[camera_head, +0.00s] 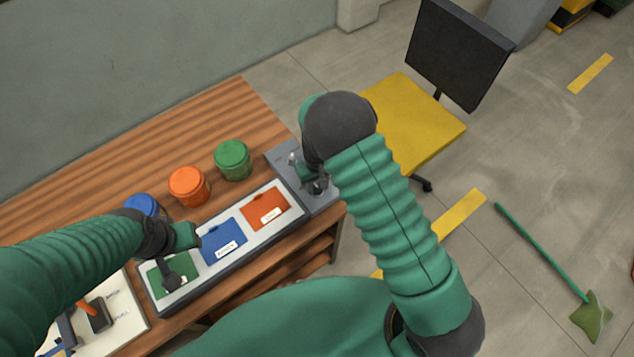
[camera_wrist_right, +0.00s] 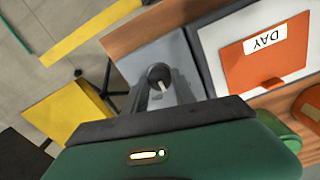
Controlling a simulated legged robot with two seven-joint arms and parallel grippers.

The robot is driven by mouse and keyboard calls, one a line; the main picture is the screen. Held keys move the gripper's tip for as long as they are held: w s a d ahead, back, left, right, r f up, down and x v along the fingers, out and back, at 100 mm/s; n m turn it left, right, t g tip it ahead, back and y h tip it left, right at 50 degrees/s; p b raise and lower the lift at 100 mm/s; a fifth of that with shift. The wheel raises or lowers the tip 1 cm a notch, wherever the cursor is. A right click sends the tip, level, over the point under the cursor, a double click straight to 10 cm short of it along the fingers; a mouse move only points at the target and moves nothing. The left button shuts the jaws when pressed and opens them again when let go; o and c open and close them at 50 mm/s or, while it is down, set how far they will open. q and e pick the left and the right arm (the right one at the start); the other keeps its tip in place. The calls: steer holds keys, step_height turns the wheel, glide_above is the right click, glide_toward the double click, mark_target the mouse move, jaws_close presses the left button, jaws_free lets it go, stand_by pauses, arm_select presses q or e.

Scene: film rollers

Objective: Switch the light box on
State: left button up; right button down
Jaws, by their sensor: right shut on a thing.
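The light box (camera_head: 222,269) is a long grey box with a pale top along the table's front edge. Green (camera_head: 186,269), blue (camera_head: 219,241) and orange (camera_head: 264,208) cards lie on it. Its grey control end (camera_head: 326,202) is at the right. My right gripper (camera_head: 316,184) is over this end, shut on a small dark switch knob with a pale mark (camera_wrist_right: 158,80), seen in the right wrist view. The fingers partly hide it. I cannot tell whether the panel is lit. My left gripper (camera_head: 172,280) is over the green card; its jaw opening is unclear.
Blue (camera_head: 143,204), orange (camera_head: 188,185) and green (camera_head: 232,159) jars stand behind the light box on the wooden table (camera_head: 215,115). A board with tools (camera_head: 128,318) lies at lower left. A yellow chair (camera_head: 422,130) stands beyond the table; a green-handled broom (camera_head: 545,252) lies on the floor.

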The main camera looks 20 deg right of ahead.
steer(key=m+p, duration=0.1)
steer(key=m, duration=0.4)
steer(key=shift+w+r+m, duration=0.1)
steer(key=shift+m, duration=0.3)
stand_by(0.4)
steer(key=c, duration=1)
jaws_free()
step_height(320, 180, up, 17)
steer(key=shift+f+b, duration=0.15)
steer(key=shift+b, duration=0.35)
